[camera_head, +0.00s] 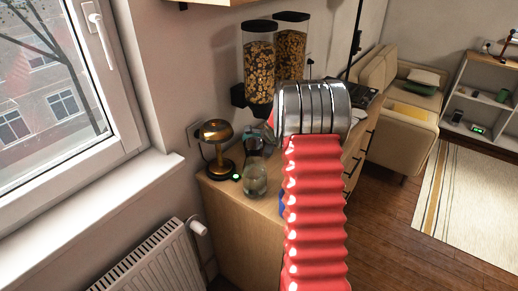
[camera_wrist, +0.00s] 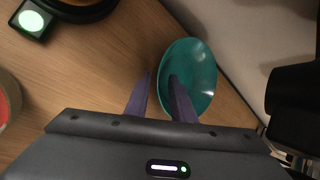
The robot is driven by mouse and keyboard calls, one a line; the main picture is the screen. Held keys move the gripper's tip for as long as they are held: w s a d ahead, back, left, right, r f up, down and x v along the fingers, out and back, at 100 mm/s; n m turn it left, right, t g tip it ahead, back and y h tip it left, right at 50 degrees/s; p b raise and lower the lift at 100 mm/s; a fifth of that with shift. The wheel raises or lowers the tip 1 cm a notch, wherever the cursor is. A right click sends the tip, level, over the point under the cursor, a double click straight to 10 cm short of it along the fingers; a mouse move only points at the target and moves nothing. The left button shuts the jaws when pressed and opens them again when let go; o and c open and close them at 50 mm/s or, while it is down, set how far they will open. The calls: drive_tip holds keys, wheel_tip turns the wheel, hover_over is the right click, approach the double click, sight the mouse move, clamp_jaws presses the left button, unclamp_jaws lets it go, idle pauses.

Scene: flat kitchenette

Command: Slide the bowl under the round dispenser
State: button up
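The teal bowl (camera_wrist: 203,62) sits on the wooden counter in the wrist view, close to the wall. My gripper (camera_wrist: 161,75) is open at its near left rim, one dark finger over the inside and the other outside. The rim runs between the fingers with visible gaps, so it does not look clamped. Two clear dispensers filled with brown cereal hang on the wall there, a left one (camera_head: 258,68) and a right one (camera_head: 291,48).
A brass lamp (camera_head: 216,148) and a glass jar (camera_head: 255,178) stand on the counter (camera_head: 236,205) at left. A small device with a lit green-white face (camera_wrist: 32,20) lies upper left in the wrist view. A black object (camera_wrist: 290,92) stands right of the bowl.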

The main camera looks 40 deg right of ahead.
drive_tip(key=v, duration=1.3)
drive_tip(key=shift+s+r, duration=0.15)
drive_tip(key=shift+s, duration=0.05)
drive_tip(key=shift+s, duration=0.1)
idle(0.3)
